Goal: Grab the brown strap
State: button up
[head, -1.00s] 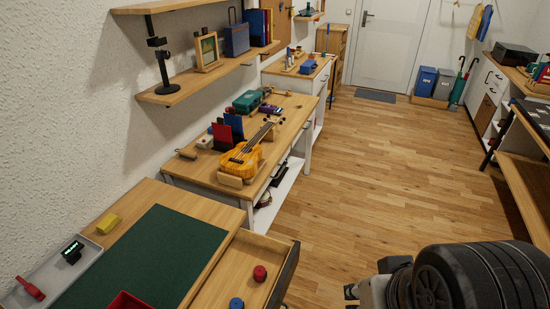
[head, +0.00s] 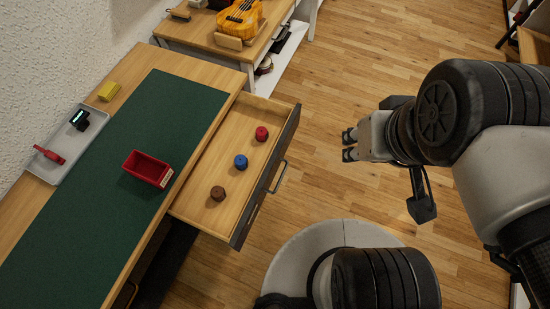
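A small brown rolled item (head: 217,193), which looks like the brown strap, lies in the open drawer (head: 213,150) near its front end in the head view. A blue roll (head: 240,162) and a red roll (head: 261,133) lie in the same drawer, in a line away from it. My gripper (head: 348,145) is over the floor to the right of the drawer, apart from it. Its two fingertips are apart with nothing between them.
The drawer's dark front (head: 268,180) and handle stand between my gripper and the rolls. The floor (head: 330,80) beyond is clear.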

aim_at(218, 194)
jog(key=k+j+u, duration=0.1)
jog(key=u, duration=0.3)
jog(key=k+j+u, duration=0.2)
jog(key=u, duration=0.15)
jog(key=k, duration=0.1)
